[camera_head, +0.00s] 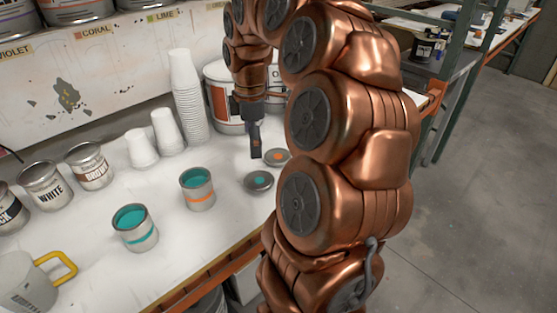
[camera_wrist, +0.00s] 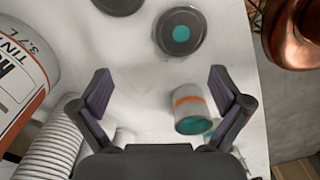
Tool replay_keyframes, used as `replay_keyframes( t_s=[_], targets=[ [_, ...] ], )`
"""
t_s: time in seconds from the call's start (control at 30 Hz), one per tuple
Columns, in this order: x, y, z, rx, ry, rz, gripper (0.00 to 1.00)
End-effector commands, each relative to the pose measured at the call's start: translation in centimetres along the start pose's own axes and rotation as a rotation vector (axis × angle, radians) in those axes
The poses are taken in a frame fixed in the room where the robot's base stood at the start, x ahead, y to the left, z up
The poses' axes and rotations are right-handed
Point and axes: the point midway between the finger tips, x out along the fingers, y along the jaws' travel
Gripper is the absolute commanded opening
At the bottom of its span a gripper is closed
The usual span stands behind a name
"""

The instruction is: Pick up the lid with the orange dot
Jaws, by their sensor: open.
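The lid with the orange dot (camera_head: 277,156) lies flat on the white table in the head view, partly beside my arm. A second grey lid with a teal dot (camera_head: 259,181) lies nearer the camera; in the wrist view it shows near the top (camera_wrist: 196,46). Another dark lid (camera_wrist: 118,4) is cut off at the top edge of the wrist view, its dot not visible. My gripper (camera_head: 256,153) points down just left of the orange-dot lid.
An orange-banded can (camera_head: 197,189) and a teal-banded can (camera_head: 134,228), both with teal contents, stand on the table. Stacked white cups (camera_head: 187,97) and a large tin (camera_head: 222,98) stand behind. A mug (camera_head: 30,282) is front left. The table edge lies toward the camera.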

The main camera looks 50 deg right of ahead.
Motion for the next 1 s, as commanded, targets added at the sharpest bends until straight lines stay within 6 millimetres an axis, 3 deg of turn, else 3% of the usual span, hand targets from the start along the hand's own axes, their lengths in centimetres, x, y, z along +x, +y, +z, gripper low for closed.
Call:
replay_keyframes(
  t_s=[0.1, 0.3, 1.0],
  targets=[
    [0.6, 2.6, 3.4, -0.042, -0.002, 0.006, 1.00],
    [1.0, 4.5, 6.7, -0.093, -0.006, 0.012, 1.00],
    [5.2, 4.9, 7.5, -0.103, -0.009, 0.008, 1.00]
  ],
)
